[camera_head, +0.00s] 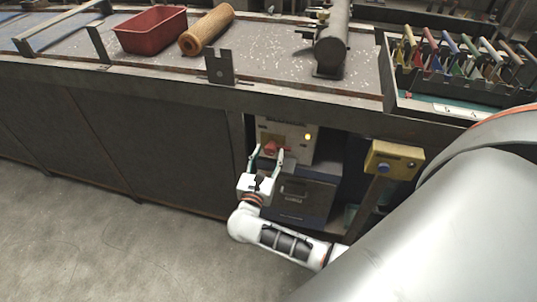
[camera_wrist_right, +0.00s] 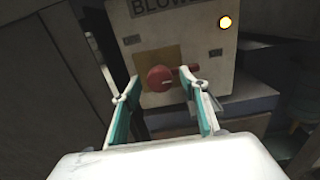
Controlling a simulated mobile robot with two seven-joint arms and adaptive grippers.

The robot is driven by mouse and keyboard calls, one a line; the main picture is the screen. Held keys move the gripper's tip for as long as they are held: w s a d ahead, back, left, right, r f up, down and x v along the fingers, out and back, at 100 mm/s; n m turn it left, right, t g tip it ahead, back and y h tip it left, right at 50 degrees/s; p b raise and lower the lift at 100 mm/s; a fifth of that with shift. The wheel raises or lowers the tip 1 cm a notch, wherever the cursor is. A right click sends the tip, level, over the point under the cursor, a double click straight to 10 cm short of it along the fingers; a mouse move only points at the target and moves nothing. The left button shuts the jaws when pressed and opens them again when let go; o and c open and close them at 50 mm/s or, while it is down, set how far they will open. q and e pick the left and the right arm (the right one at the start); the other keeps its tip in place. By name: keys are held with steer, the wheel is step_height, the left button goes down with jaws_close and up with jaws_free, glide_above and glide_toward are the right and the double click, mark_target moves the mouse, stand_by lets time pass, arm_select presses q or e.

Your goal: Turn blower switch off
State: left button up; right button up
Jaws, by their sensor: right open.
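The blower switch (camera_head: 270,147) is a red rotary knob with a handle on a beige control box (camera_head: 298,146) under the bench. In the right wrist view the red switch (camera_wrist_right: 160,78) sits on a yellowish plate, with its handle pointing right, roughly level. A lit yellow lamp (camera_wrist_right: 225,22) is at the box's upper right, below a partly cut-off "BLOW" label. My right gripper (camera_head: 266,157) is open in front of the switch; in the wrist view its fingers (camera_wrist_right: 162,93) stand on either side of the knob. Contact with the handle cannot be told. My left gripper is not in view.
A grey box (camera_head: 303,197) stands below the control box. A yellow box with a blue button (camera_head: 394,161) is on a post to the right. The bench (camera_head: 130,87) overhangs the recess, and a dark cabinet panel (camera_head: 150,140) borders it on the left.

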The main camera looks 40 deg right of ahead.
steer(key=shift+w, duration=0.1)
steer(key=c, duration=1.1)
